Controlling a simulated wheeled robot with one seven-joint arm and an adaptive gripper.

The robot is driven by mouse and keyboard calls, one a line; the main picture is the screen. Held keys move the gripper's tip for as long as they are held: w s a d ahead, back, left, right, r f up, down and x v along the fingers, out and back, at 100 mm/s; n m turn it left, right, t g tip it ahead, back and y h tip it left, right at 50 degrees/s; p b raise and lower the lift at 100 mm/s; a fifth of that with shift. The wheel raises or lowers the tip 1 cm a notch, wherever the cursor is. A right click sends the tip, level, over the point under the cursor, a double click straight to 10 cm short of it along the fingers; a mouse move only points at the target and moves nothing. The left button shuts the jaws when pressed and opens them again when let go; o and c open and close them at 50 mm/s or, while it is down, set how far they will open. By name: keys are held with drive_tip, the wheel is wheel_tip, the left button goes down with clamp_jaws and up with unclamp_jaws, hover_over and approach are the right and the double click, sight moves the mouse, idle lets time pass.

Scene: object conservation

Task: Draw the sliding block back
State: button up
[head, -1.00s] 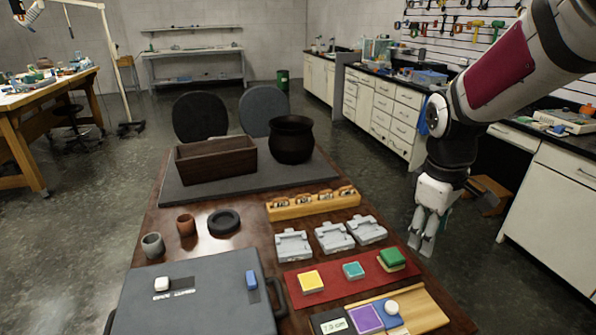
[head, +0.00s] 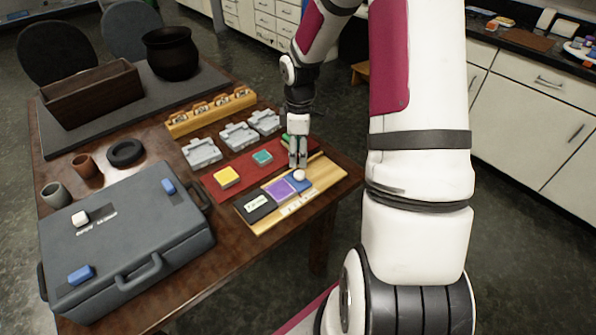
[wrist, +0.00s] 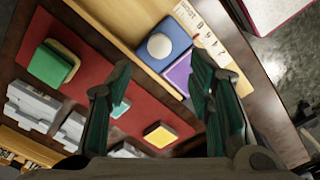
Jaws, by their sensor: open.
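The sliding block looks to be the blue block (head: 304,185) with a round white knob (head: 299,175) on a wooden board (head: 328,170). A purple square (head: 280,190) and a dark display (head: 257,205) lie to its left. In the wrist view the blue block (wrist: 167,27) and its knob (wrist: 160,46) are beyond the fingertips, beside the purple square (wrist: 178,76). My gripper (head: 298,163) points down near the knob and appears just behind and above it. In the wrist view my gripper (wrist: 162,78) is open and empty, its fingers wide apart.
A red mat (head: 242,165) behind the board holds yellow (head: 226,177), teal (head: 262,157) and green (wrist: 50,65) blocks. The green one is partly hidden by my gripper in the head view. Grey trays (head: 238,136) stand behind. A grey case (head: 130,240) fills the table's left front.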

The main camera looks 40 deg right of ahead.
sight(300, 173)
wheel_tip(300, 173, down, 8)
drive_tip(key=shift+r+b, duration=0.1)
drive_tip(key=shift+b, duration=0.2)
clamp_jaws()
drive_tip(key=shift+d, duration=0.2)
